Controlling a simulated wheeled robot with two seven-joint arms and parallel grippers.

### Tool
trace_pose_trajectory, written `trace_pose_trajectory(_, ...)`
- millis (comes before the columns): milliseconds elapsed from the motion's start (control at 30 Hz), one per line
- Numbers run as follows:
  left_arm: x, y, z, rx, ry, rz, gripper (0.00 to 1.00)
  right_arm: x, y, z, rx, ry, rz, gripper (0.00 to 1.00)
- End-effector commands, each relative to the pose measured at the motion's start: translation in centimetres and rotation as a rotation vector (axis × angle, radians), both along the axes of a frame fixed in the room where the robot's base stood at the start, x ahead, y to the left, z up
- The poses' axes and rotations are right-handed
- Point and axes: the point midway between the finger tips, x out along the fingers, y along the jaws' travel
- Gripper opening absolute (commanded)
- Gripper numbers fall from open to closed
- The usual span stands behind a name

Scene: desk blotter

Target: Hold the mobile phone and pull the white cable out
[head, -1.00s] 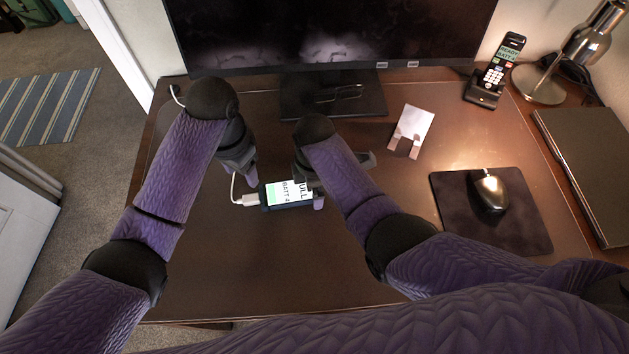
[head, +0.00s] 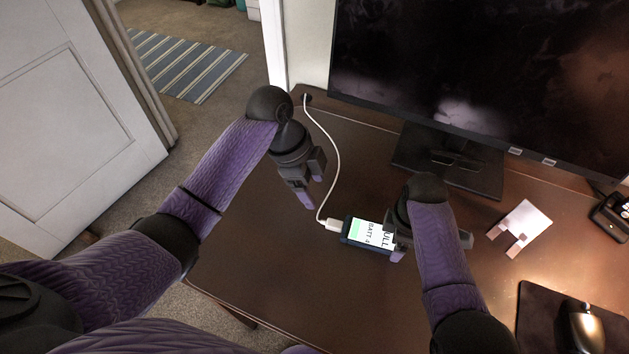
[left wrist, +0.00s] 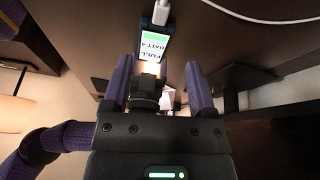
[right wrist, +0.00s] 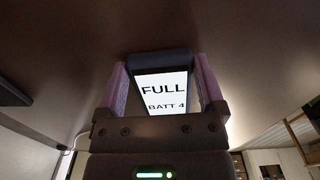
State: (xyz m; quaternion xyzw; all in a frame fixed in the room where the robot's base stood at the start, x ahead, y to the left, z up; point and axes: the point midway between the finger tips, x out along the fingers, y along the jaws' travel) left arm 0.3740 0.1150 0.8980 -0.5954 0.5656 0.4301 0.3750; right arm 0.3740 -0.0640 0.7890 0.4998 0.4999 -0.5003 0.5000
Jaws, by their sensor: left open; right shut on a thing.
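The mobile phone (head: 366,232) has a dark case and a lit screen reading FULL, BATT 4. My right gripper (head: 396,245) is shut on its right end; in the right wrist view the phone (right wrist: 166,92) sits between both fingers (right wrist: 164,88). The white cable (head: 338,158) runs from the desk's back corner to a white plug (head: 332,225) at the phone's left end. The plug (left wrist: 161,13) touches the phone in the left wrist view. My left gripper (head: 312,185) is open and empty, up and left of the plug, apart from it.
A monitor on a stand (head: 448,160) is behind. A cordless phone base (head: 611,215) is at the right edge. The desk's front left (head: 260,265) is bare.

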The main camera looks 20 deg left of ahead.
Motion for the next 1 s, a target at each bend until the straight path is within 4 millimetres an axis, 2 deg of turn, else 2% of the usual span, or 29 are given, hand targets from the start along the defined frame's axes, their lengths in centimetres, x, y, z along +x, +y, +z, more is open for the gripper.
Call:
trace_pose_trajectory(67, 0.0, 0.4, 0.1, -0.029, -0.03, -0.057, 0.74, 0.0, 0.0, 0.0, 0.0, 0.0, 0.0, 0.18)
trace_pose_trajectory(167, 0.0, 0.0, -0.9, -0.04, -0.039, -0.08, 0.74, 0.0, 0.0, 0.0, 0.0, 0.0, 0.0, 0.18)
trace_pose_trajectory(400, -0.1, -2.4, -6.5, -0.038, -0.037, -0.079, 0.74, 0.0, 0.0, 0.0, 0.0, 0.0, 0.0, 0.18)
trace_pose_trajectory(600, 0.0, -3.8, -9.8, -0.037, -0.039, -0.079, 0.74, 0.0, 0.0, 0.0, 0.0, 0.0, 0.0, 0.18)
trace_pose_trajectory(733, 0.0, -4.1, -10.6, -0.035, -0.04, -0.079, 0.74, 0.0, 0.0, 0.0, 0.0, -0.001, 0.0, 0.18)
trace_pose_trajectory(967, 0.0, -4.1, -10.7, -0.035, -0.041, -0.079, 0.74, 0.0, 0.0, 0.0, 0.0, -0.001, 0.0, 0.18)
trace_pose_trajectory(1000, 0.0, -4.1, -10.7, -0.035, -0.041, -0.079, 0.67, 0.0, 0.0, 0.0, 0.0, -0.001, 0.0, 0.18)
